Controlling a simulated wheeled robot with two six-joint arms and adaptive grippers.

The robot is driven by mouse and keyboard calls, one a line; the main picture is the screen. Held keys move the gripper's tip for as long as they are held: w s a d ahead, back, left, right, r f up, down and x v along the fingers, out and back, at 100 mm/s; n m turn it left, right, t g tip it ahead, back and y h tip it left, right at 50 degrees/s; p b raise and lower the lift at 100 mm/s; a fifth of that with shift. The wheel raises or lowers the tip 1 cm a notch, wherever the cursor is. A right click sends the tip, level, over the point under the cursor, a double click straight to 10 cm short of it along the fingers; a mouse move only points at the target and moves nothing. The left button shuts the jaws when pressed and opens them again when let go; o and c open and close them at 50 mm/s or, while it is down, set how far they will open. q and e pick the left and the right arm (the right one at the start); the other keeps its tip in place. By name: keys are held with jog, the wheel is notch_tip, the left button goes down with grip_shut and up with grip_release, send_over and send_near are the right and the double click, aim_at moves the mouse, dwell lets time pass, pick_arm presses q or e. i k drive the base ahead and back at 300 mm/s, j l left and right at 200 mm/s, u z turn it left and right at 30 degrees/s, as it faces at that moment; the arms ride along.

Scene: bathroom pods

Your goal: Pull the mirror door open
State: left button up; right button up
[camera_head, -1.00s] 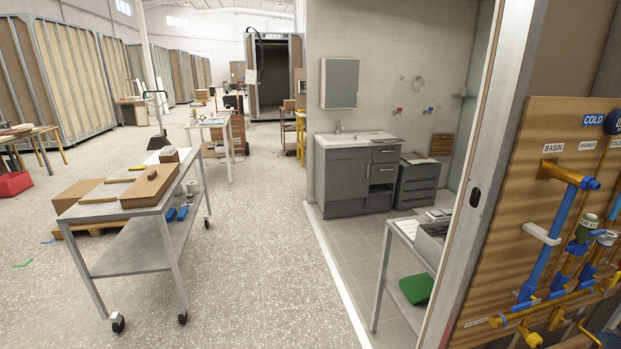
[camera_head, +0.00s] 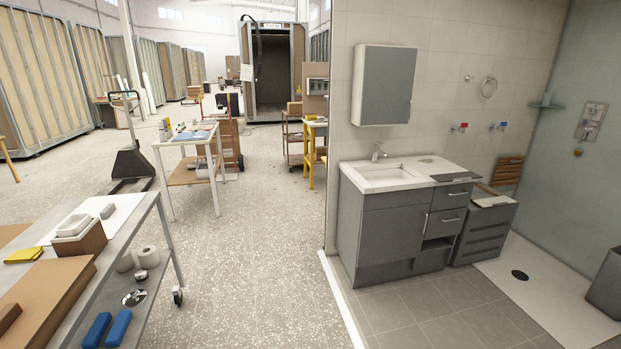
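The mirror door (camera_head: 389,86) is the grey reflective front of a white wall cabinet (camera_head: 357,85) in the bathroom pod. It hangs on the tiled wall above the basin, right of the picture's middle. The door looks shut; no gap shows at this distance. No handle on it can be made out. Neither of my grippers is in the head view, so their state does not show.
A grey vanity (camera_head: 398,225) with a white basin (camera_head: 398,171) stands under the cabinet. A grey drawer unit (camera_head: 484,228) is beside it. A steel trolley (camera_head: 158,210) stands at the left. The speckled floor (camera_head: 256,270) and tiled pod floor (camera_head: 430,308) have free room.

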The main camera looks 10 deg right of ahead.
aim_at(388, 72)
jog(key=i+l+z, duration=0.15)
jog(key=i, duration=0.5)
jog(key=i+z, duration=0.15)
jog(key=i, duration=0.55)
jog(key=i+z, duration=0.15)
jog(key=i, duration=0.55)
jog(key=i+j+z, duration=0.15)
jog(key=i, duration=0.5)
jog(key=i+j+z, duration=0.15)
jog(key=i, duration=0.55)
